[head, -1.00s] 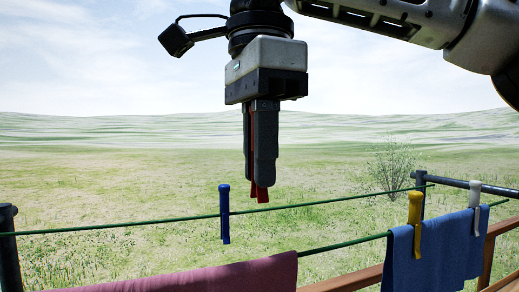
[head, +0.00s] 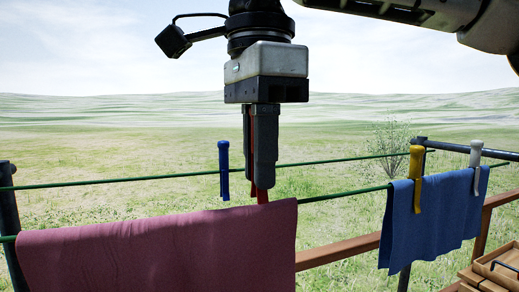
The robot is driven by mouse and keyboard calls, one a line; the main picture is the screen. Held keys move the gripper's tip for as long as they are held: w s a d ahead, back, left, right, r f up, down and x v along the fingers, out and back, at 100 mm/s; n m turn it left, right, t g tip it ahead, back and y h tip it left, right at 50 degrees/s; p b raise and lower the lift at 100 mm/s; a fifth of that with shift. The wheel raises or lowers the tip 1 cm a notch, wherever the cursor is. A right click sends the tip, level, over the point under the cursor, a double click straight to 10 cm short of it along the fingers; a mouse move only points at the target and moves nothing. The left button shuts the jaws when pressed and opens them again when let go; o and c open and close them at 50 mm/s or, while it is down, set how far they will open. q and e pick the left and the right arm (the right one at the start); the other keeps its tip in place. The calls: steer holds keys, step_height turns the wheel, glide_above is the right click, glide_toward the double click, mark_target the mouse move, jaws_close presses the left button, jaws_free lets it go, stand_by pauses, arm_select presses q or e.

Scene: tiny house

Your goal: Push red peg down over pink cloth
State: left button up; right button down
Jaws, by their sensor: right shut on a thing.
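My right gripper (head: 262,188) points straight down and is shut on a red peg (head: 262,195). Only a thin strip of the peg between the fingers and its lower end show. The pink cloth (head: 150,250) hangs over the nearer green line at the lower left. The peg's lower end is at the cloth's top edge, near its right end. I cannot tell whether peg and cloth touch. My left gripper is not in view.
A blue peg (head: 224,170) sits on the farther green line, left of my gripper. A blue cloth (head: 435,215) hangs at right with a yellow peg (head: 416,180) and a white peg (head: 475,153). A wooden rail (head: 340,250) runs behind. A wooden item (head: 495,272) is at lower right.

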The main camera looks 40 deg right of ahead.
steer(key=shift+f+b, duration=0.5)
steer(key=shift+f, duration=0.3)
steer(key=shift+f+b, duration=1.15)
steer(key=shift+f, duration=0.7)
steer(key=c, duration=1.3)
jaws_free()
